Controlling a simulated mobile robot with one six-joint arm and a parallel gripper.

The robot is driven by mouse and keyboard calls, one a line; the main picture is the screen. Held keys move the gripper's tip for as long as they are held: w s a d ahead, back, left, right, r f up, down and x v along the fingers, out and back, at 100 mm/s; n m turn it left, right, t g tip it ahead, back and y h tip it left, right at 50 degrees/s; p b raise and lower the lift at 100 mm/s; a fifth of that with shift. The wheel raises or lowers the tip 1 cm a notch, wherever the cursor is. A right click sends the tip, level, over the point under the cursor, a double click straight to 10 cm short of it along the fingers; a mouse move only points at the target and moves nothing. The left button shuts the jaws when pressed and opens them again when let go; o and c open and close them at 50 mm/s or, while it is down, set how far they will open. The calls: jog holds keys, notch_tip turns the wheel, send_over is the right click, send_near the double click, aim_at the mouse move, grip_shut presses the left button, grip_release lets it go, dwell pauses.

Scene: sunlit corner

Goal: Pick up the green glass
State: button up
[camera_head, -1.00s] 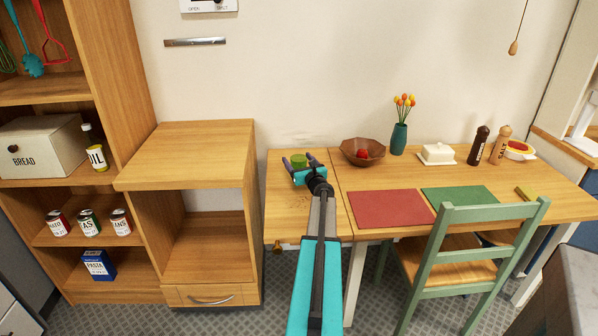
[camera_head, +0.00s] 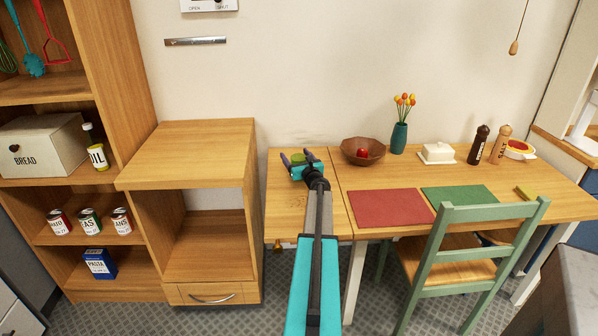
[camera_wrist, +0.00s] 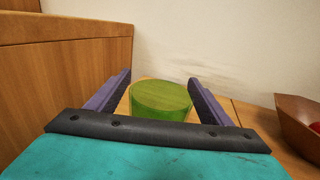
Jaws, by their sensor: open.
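The green glass (camera_wrist: 160,99) stands upright on the left part of the wooden table (camera_head: 300,212), near the wall. In the head view the green glass (camera_head: 298,158) is partly hidden by my gripper (camera_head: 296,157). In the wrist view my gripper (camera_wrist: 160,88) is open, with one purple-and-black finger on each side of the glass. Gaps show between the glass and both fingers. The lower part of the glass is hidden behind the gripper's palm.
A brown bowl (camera_head: 363,153) with a red fruit stands right of the gripper. A wooden cabinet (camera_head: 190,150) rises close on the left. A vase (camera_head: 398,138) with flowers, a butter dish (camera_head: 437,153) and placemats (camera_head: 391,208) lie further right. The wall is close behind.

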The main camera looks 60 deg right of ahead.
jog(key=c, duration=1.3)
jog(key=shift+r, duration=0.15)
jog(key=r, duration=0.3)
jog(key=shift+s+a+r, duration=0.15)
jog(key=shift+s, duration=0.25)
jog(key=s+a, duration=0.1)
jog(key=s, duration=0.3)
jog(key=s+a+r+b, duration=0.1)
jog(key=s+a, duration=0.1)
jog(key=s, duration=0.3)
jog(key=s+a+b, duration=0.1)
jog(key=s+a, duration=0.1)
jog(key=s, duration=0.3)
jog(key=shift+s+a+r, duration=0.1)
jog(key=shift+r, duration=0.15)
